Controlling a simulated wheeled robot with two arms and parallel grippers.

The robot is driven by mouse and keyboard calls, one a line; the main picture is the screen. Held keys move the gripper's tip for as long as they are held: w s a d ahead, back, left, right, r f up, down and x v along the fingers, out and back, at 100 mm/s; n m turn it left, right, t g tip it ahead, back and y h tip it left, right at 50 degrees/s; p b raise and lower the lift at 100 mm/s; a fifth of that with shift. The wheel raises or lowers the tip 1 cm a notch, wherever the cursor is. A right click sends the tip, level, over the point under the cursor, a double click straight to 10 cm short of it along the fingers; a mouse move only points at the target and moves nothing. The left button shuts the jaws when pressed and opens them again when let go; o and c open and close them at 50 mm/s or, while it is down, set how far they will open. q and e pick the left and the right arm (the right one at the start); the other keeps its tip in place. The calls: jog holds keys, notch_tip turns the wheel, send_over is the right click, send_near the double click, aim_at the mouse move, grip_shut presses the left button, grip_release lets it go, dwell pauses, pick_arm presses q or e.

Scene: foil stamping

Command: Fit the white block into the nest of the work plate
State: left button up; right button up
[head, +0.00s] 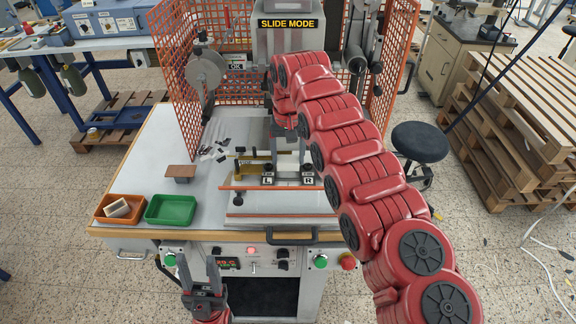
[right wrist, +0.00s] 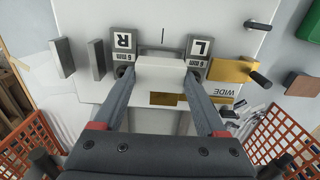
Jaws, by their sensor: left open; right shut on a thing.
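The white block (right wrist: 162,72) is between the fingertips of my right gripper (right wrist: 160,82), which is shut on it. In the right wrist view it lies level between the grey stops marked R (right wrist: 123,42) and L (right wrist: 200,48). I cannot tell whether it is seated or just above the work plate (right wrist: 162,20). In the head view my right gripper (head: 289,160) points down over the plate behind the L (head: 268,181) and R (head: 307,181) labels, and the block is hard to make out. My left gripper (head: 203,275) is open and empty in front of the table.
A brass piece marked WIDE (right wrist: 234,72) lies beside the L stop. An orange tray (head: 103,217) holding a pale block, a green tray (head: 152,220) and a brown block (head: 181,171) stand on the left. Orange mesh guards (head: 178,75) flank the press.

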aim_at(288, 159)
notch_tip(288, 159, down, 3)
jog(key=shift+f+p, duration=0.1)
jog(key=shift+p, duration=0.5)
jog(key=shift+f, duration=0.1)
jog(key=shift+f, duration=0.15)
jog(key=o, duration=1.3)
jog(key=shift+r, duration=0.2)
